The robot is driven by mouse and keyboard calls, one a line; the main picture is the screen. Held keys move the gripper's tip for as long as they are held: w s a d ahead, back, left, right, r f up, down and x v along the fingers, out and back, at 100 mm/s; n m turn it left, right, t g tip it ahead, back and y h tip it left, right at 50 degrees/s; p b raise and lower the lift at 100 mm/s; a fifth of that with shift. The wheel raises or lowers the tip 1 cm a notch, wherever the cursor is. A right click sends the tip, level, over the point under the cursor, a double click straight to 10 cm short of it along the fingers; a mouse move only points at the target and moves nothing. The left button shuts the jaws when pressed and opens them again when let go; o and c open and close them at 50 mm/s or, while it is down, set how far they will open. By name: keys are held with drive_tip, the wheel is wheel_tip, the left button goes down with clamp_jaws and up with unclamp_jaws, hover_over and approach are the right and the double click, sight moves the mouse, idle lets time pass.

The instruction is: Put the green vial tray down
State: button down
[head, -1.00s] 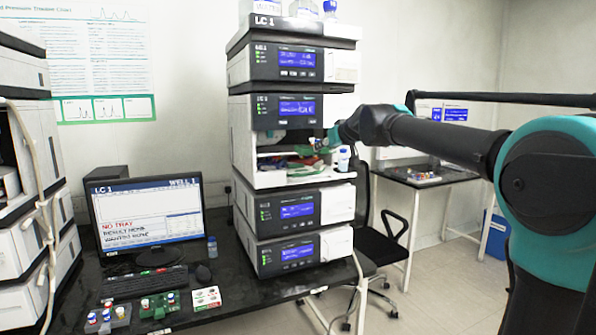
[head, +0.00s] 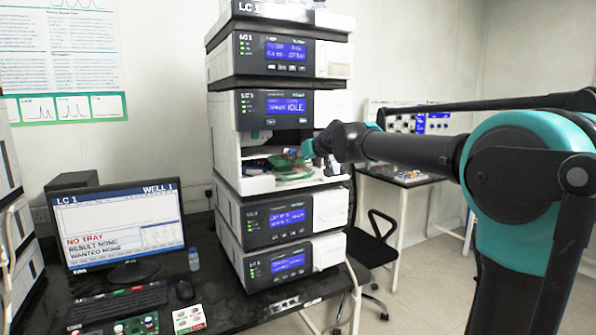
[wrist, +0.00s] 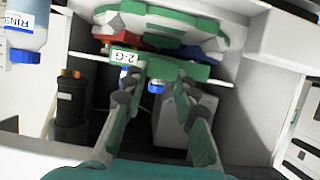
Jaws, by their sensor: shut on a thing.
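The green vial tray (head: 293,173) is in the open bay of the LC 1 stack, at the bay's right side. Red and blue parts (wrist: 205,53) show beside the tray. I cannot tell whether the tray touches the bay floor.
The LC 1 stack (head: 265,115) has a white bay wall (head: 227,160) at left and modules above and below. A blue-capped bottle (wrist: 27,30) is close by in the wrist view. The monitor (head: 120,225) reads NO TRAY. A rack (head: 135,324) is on the bench's front.

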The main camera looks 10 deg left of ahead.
drive_tip(key=shift+f, duration=2.1)
drive_tip(key=c, duration=1.2)
unclamp_jaws()
drive_tip(key=v, duration=1.2)
drive_tip(key=s+d+f+m+g+h, duration=0.15)
drive_tip(key=s+d+f, duration=0.45)
drive_tip(key=f, duration=0.6)
drive_tip(key=s+d+f+m+g+h, duration=0.15)
drive_tip(key=s+d+f, duration=0.4)
drive_tip(key=f, duration=0.55)
drive_tip(key=s+d+f+m+g+h, duration=0.15)
drive_tip(key=s+d+f, duration=0.45)
drive_tip(key=f, duration=0.6)
drive_tip(key=s+d+f+m+g+h, duration=0.2)
drive_tip(key=s+d+f, duration=0.3)
drive_tip(key=s+f, duration=0.3)
drive_tip(key=s+h, duration=0.1)
drive_tip(key=s, duration=0.2)
drive_tip(key=shift+s+d+f, duration=0.25)
drive_tip(key=shift+s+f, duration=0.05)
